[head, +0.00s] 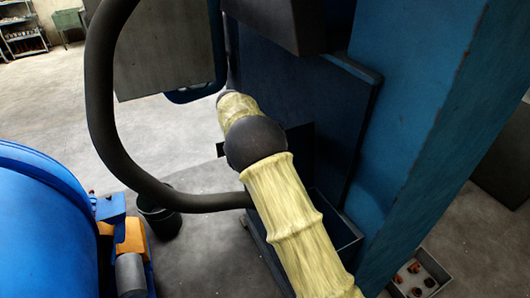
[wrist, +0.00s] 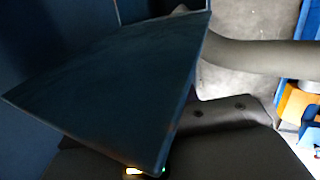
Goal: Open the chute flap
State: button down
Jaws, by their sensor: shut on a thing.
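A dark blue flat plate, which looks like the chute flap (wrist: 115,80), fills much of the wrist view. It is tilted, and its lower corner lies over the dark body of my gripper (wrist: 190,125). My gripper is shut on this plate; the fingertips are mostly hidden by it. Small orange and green lights glow at the plate's lower corner. In the head view my yellow-sleeved arm reaches up from the bottom to the blue machine, and its far end is hidden. I cannot tell for sure which panel there is the flap.
A thick dark hose (head: 100,110) loops left of my arm. The blue machine's column (head: 420,120) stands close on the right. A blue drum (head: 45,230) is at lower left, near a dark bucket (head: 160,215). Open floor lies at the upper left.

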dwell(0.3)
jog(key=c, duration=1.1)
grip_release()
jog(key=b+v, duration=0.2)
jog(key=v, duration=1)
jog(key=shift+f, duration=0.15)
